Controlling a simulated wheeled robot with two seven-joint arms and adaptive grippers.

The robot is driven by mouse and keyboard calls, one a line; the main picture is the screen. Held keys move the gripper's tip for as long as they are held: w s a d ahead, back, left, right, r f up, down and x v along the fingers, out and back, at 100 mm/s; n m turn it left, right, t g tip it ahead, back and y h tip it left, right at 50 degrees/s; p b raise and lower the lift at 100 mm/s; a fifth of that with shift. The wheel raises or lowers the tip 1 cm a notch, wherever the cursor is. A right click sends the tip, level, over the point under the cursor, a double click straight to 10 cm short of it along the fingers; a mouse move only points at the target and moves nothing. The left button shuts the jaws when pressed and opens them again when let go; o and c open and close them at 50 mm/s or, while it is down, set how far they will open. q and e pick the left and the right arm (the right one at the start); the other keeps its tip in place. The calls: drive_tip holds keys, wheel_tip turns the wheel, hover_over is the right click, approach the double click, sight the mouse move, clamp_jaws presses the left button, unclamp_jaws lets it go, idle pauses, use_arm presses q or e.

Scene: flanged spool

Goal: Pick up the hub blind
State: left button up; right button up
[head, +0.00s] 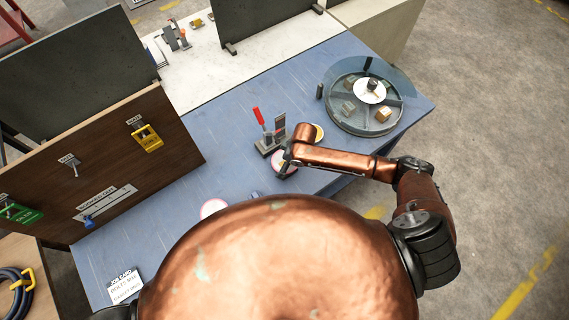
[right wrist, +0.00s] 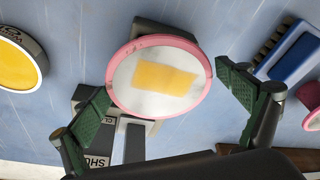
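A round disc with a pink rim, white face and yellow patch (right wrist: 160,77) lies between the fingers of my right gripper (right wrist: 163,88) in the right wrist view. It may be the hub blind; I read no label on it. The fingers are spread, with a gap visible on the right; the left fingertip is close to the rim. In the head view the disc (head: 279,158) is partly covered by my right gripper (head: 287,166). A large flanged spool (head: 333,107) with a clear flange and white hub (head: 370,91) stands at the table's right end. My left gripper is not in view.
Another pink-rimmed disc (head: 213,207) lies nearer on the blue table (head: 225,130). A brown tool board (head: 110,160) stands at left.

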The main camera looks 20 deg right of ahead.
drive_tip(key=c, duration=1.7)
drive_tip(key=shift+c, duration=0.7)
drive_tip(key=shift+w+r, duration=0.1)
drive_tip(key=shift+r, duration=0.05)
